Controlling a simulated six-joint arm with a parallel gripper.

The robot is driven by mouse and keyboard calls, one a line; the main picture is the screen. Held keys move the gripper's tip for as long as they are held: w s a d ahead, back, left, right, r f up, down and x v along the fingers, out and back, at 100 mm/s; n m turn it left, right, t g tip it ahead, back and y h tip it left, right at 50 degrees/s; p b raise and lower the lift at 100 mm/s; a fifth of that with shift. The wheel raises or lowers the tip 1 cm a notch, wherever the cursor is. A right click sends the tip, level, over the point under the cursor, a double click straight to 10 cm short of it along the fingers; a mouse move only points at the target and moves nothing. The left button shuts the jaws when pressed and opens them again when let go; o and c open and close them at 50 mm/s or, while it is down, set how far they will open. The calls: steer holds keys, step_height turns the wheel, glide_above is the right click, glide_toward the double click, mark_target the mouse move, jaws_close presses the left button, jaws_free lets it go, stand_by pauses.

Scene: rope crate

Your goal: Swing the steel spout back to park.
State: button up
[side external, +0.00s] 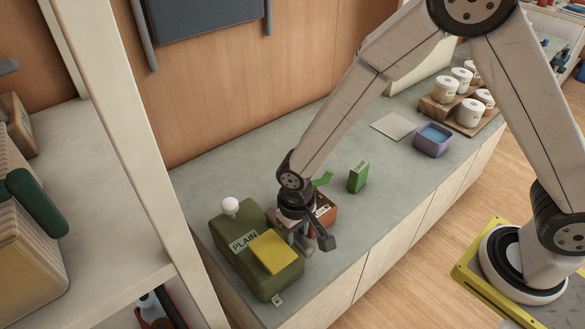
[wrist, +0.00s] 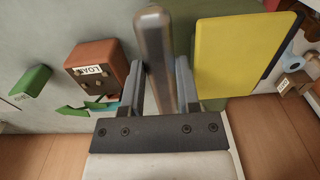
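The steel spout (wrist: 155,60), a round grey rod, runs between the two fingers of my gripper (wrist: 160,85) in the wrist view. It lies close to both fingertips, but I cannot tell whether they press on it. In the side view my gripper (side external: 301,243) is low beside the green box (side external: 231,262) labelled PLAIN, and I cannot make out the spout there. The box has a yellow panel (side external: 271,252) and a white knob (side external: 230,206). In the wrist view the yellow panel (wrist: 232,57) is just right of the fingers.
A red-brown box (side external: 326,217) stands close behind my gripper; its LOAM label shows in the wrist view (wrist: 88,71). A green packet (side external: 358,177) stands farther back. A purple tub (side external: 433,141) and white jars (side external: 470,112) are at the far right. The counter between is mostly clear.

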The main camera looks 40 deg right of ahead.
steer(key=o, duration=0.4)
steer(key=shift+a, duration=0.1)
steer(key=shift+o, duration=0.2)
steer(key=shift+d+n, duration=0.25)
steer(key=shift+n, duration=0.05)
